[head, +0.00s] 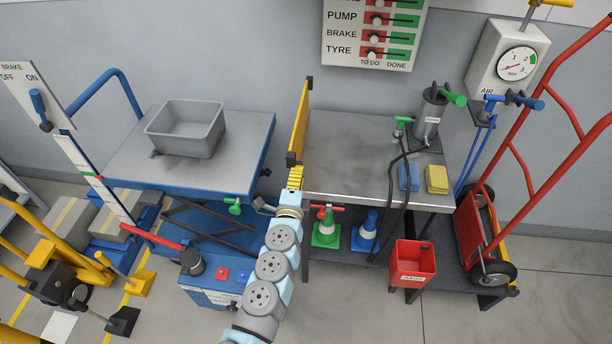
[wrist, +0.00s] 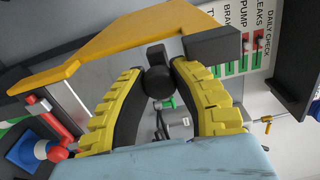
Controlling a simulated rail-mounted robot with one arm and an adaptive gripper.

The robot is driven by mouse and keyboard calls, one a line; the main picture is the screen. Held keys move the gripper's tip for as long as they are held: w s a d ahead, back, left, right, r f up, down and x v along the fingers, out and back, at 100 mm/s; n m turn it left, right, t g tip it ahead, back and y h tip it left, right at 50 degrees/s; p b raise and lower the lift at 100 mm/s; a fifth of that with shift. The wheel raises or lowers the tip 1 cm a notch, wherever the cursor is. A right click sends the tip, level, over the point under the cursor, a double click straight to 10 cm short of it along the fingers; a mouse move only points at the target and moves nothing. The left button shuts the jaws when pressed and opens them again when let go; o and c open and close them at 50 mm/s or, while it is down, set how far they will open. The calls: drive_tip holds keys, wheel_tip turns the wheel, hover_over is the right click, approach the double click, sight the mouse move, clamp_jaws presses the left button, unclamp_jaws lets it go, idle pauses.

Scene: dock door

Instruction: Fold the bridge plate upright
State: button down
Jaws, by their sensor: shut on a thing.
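The yellow bridge plate (head: 300,116) stands about upright, seen nearly edge-on, between the lift table (head: 245,150) and the grey workbench (head: 340,160). It also spans the upper part of the wrist view (wrist: 120,48). My gripper (head: 294,172) is at the near end of the plate. In the wrist view its yellow padded fingers (wrist: 158,95) are shut on a round black knob (wrist: 157,82), beside a black block at the plate's end. The plate's hinge is hidden.
A grey bin (head: 186,128) sits on the lift table. The bench holds a pump (head: 428,118), a black hose, and blue and yellow cloths (head: 436,179). Cones (head: 326,230) and a red bucket (head: 412,263) stand below. A red hand truck (head: 480,215) is at right.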

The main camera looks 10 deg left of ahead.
drive_tip(key=c, duration=0.8)
unclamp_jaws()
drive_tip(key=shift+s, duration=0.15)
drive_tip(key=s, duration=0.7)
drive_tip(key=s+d, duration=0.1)
drive_tip(key=s, duration=0.3)
drive_tip(key=shift+s+d, duration=0.1)
drive_tip(key=shift+s, duration=0.25)
